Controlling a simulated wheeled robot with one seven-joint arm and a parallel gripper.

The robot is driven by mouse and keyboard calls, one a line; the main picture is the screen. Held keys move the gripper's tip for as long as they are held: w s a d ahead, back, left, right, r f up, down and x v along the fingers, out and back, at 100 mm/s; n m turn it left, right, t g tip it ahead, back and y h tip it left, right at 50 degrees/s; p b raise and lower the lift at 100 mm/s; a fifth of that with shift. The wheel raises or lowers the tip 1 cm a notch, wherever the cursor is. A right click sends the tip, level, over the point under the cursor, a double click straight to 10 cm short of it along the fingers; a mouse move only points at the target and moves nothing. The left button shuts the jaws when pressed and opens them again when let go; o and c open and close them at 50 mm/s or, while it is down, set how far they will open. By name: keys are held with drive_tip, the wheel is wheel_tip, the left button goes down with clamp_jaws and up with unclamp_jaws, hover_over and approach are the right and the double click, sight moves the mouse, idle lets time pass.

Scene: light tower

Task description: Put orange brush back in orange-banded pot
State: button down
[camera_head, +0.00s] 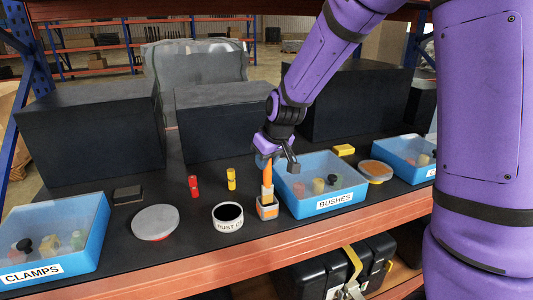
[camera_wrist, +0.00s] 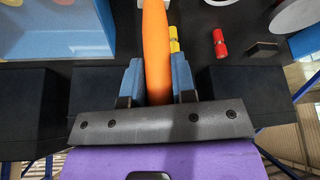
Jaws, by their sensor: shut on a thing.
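The orange brush (camera_head: 267,174) is upright with its handle held in my gripper (camera_head: 272,158). In the wrist view the orange handle (camera_wrist: 157,45) runs between the two blue fingers of my gripper (camera_wrist: 157,82), which are shut on it. The brush's pale lower end meets the top of the small orange-banded pot (camera_head: 267,211), which stands near the shelf's front edge. I cannot tell how far the brush tip is inside the pot. The pot is mostly hidden in the wrist view.
The blue BUSHES bin (camera_head: 337,202) stands close right of the pot. A white round dish with a dark inside (camera_head: 228,226) is close left. Red (camera_head: 194,187) and yellow (camera_head: 231,180) cylinders stand behind. Large dark boxes (camera_head: 222,120) line the back.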

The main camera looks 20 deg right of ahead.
sight(267, 170)
drive_tip(key=shift+f, duration=1.8)
drive_tip(key=c, duration=0.8)
unclamp_jaws()
drive_tip(key=shift+c, duration=0.2)
